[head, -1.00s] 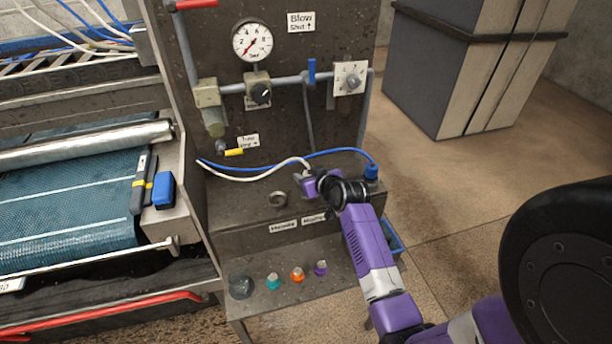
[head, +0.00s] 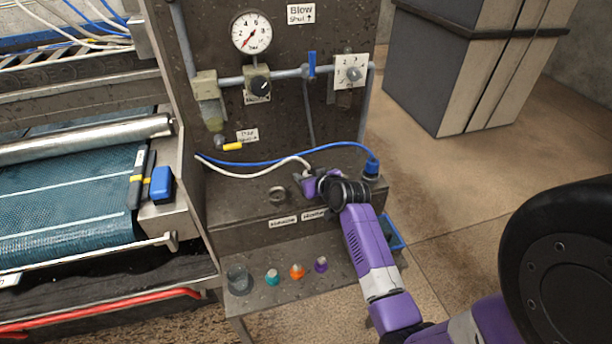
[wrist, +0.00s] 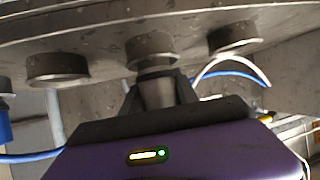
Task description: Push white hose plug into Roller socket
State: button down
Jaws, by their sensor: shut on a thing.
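In the head view my gripper (head: 309,185) is over the top of the dark socket block (head: 240,205), right of an open ring socket (head: 278,196). The white hose (head: 255,178) runs to it from the left. In the wrist view my gripper (wrist: 158,98) is shut on a grey tapered plug (wrist: 157,92). The plug's end meets the middle round socket (wrist: 151,48); I cannot tell how deep it sits. The white hose (wrist: 236,60) arcs behind. Two labels are on the block's front; they are too blurred to read, so the Roller socket is not certain.
A blue plug (head: 371,168) with a blue hose (head: 270,163) stands at the block's right end. Other sockets (wrist: 57,68) flank the middle one. A glass cup (head: 238,280) and small coloured caps (head: 297,271) are on the lower shelf. A gauge panel (head: 215,40) rises behind.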

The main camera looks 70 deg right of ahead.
jog(key=c, duration=0.8)
grip_release()
jog(key=shift+c, duration=0.2)
jog(key=v, duration=0.8)
jog(key=shift+w+d, duration=0.1)
